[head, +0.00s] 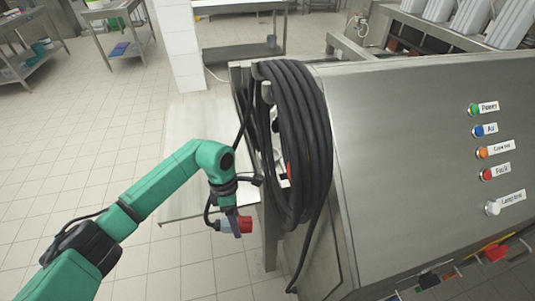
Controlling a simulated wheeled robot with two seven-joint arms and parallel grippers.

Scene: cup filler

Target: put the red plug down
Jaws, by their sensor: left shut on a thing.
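The red plug (244,224) is at the end of my left arm, in the middle of the head view. My left gripper (231,221) is shut on it, and the plug's red end points right. The plug is held beside the lower left of the coiled black cable (305,150), in front of a light metal shelf at the machine's side. The fingers are small and partly hidden, so the exact grip is unclear. My right gripper is out of view.
The coil hangs on the left end of a large steel machine (400,130) with several labelled coloured buttons. A white pillar (180,45) and steel tables (122,25) stand behind. The tiled floor (90,150) on the left is mostly open.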

